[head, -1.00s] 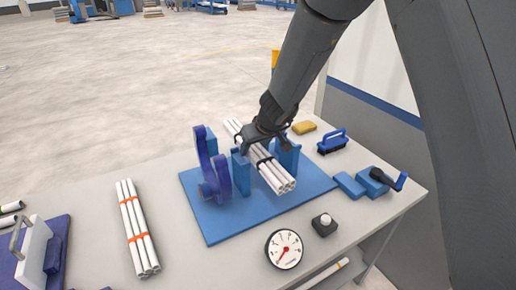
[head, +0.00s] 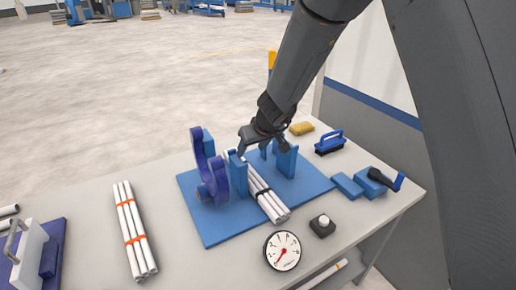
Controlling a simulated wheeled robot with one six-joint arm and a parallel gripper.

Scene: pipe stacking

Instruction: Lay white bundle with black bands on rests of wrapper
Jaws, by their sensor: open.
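The white bundle with black bands (head: 268,202) lies low between the blue uprights of the wrapper (head: 215,230). Its near end points toward the front of the blue base. Its far part is partly hidden behind the left upright and my gripper. My gripper (head: 263,150) is open above the bundle, its fingers spread, and looks apart from it. The wrapper's purple C-shaped ring (head: 199,150) stands to the left of the bundle. Whether the bundle touches its rests cannot be seen clearly.
A white bundle with orange bands (head: 134,232) lies to the left. A dial gauge (head: 282,251) and a button box (head: 322,226) are in front. A yellow sponge (head: 302,128), a blue brush (head: 329,143) and blue blocks (head: 369,183) lie to the right.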

